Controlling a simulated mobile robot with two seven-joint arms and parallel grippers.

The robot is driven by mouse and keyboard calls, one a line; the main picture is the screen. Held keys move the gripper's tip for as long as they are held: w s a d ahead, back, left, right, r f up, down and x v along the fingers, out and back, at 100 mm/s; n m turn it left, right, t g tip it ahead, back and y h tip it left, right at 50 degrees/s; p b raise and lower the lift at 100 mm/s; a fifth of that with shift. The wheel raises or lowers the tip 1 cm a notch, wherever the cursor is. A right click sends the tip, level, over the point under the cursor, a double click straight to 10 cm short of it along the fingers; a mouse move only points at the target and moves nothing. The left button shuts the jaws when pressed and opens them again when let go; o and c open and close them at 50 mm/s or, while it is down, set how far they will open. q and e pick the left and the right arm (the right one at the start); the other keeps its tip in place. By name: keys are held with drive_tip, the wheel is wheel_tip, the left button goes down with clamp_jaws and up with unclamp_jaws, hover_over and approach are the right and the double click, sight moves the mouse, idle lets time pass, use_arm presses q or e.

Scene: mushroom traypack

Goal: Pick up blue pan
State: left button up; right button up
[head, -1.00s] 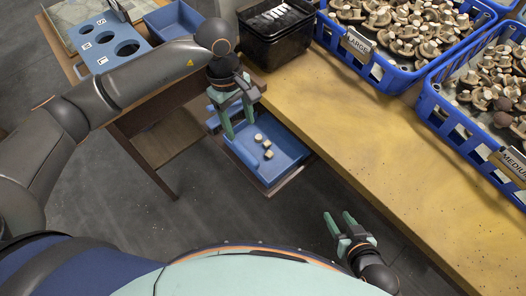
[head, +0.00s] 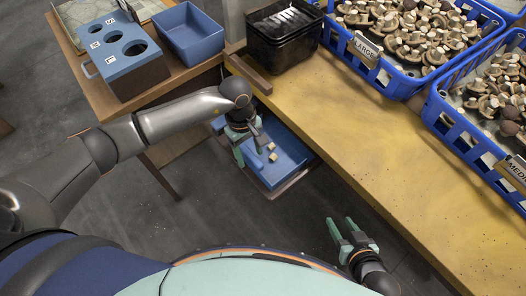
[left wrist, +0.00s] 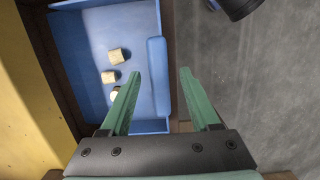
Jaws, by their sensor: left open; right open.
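A blue pan (head: 292,158) with a few pale mushroom pieces sits on a low shelf below the bench. In the left wrist view the pan (left wrist: 95,45) fills the upper left, and its wide right rim (left wrist: 157,75) lies between the finger lines. My left gripper (head: 249,155) is open above the pan's left side. In the left wrist view one finger of this gripper (left wrist: 160,75) overlaps the pan's inside and the other shows over the floor; I cannot tell the height gap. My right gripper (head: 338,221) is open and empty beside the bench's front edge.
Another blue pan (head: 188,36) stands empty on a wooden side table (head: 152,106), next to a blue sizing block with holes (head: 118,52). Black trays (head: 282,38) and blue crates of mushrooms (head: 395,78) stand on the yellow bench (head: 370,150).

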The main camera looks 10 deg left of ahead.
use_arm(q)
drive_tip(key=shift+d+f, duration=0.1)
drive_tip(key=shift+f, duration=0.25)
drive_tip(key=shift+c, duration=0.3)
clamp_jaws()
